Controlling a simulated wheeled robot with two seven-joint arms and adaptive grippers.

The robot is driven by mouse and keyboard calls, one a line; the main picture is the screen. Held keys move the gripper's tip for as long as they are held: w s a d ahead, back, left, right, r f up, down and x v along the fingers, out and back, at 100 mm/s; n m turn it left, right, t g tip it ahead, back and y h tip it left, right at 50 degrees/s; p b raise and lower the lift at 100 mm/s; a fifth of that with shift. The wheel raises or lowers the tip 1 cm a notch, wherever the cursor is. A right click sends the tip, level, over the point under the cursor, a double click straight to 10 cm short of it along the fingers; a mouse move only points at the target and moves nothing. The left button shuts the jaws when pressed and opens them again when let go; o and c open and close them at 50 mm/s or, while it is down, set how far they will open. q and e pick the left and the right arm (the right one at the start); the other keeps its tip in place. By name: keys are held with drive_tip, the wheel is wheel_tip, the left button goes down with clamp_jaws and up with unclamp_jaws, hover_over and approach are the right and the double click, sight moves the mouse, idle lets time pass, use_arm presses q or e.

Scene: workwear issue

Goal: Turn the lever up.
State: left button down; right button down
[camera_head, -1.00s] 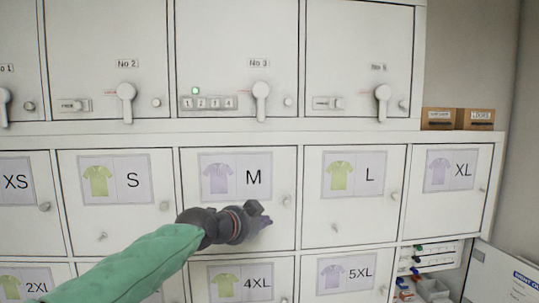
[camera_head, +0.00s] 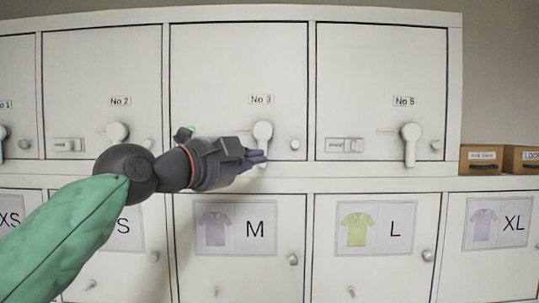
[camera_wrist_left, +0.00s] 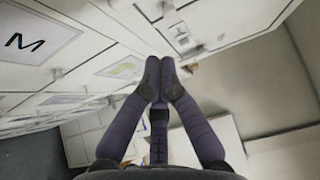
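The white lever (camera_head: 263,132) on locker door No 3 hangs down from its round pivot. My left gripper (camera_head: 264,156) reaches in from the left, its purple-grey fingers in front of the lever's lower part. I cannot tell whether they touch it. In the left wrist view the left gripper (camera_wrist_left: 160,75) has its fingertips together, with nothing seen between them. My right gripper is not in view.
Door No 5 has its own down-hanging lever (camera_head: 410,145). The No 2 lever (camera_head: 117,131) is partly covered by my arm. Small round knobs, such as the No 3 knob (camera_head: 295,145), stick out nearby. Size-labelled doors lie below; boxes (camera_head: 481,158) stand at the right.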

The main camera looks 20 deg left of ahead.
sight(263, 143)
use_arm(q)
drive_tip(key=p+x, duration=0.3)
drive_tip(key=x, duration=0.7)
drive_tip(key=shift+w+d+f, duration=0.15)
drive_tip(key=shift+w, duration=0.45)
drive_tip(key=a, duration=0.1)
drive_tip(key=s+a, duration=0.1)
drive_tip(key=a, duration=0.1)
drive_tip(key=shift+a, duration=0.3)
drive_tip(key=shift+s, duration=0.1)
drive_tip(key=shift+s+a, duration=0.1)
drive_tip(key=shift+a, duration=0.05)
drive_tip(key=shift+p, duration=0.35)
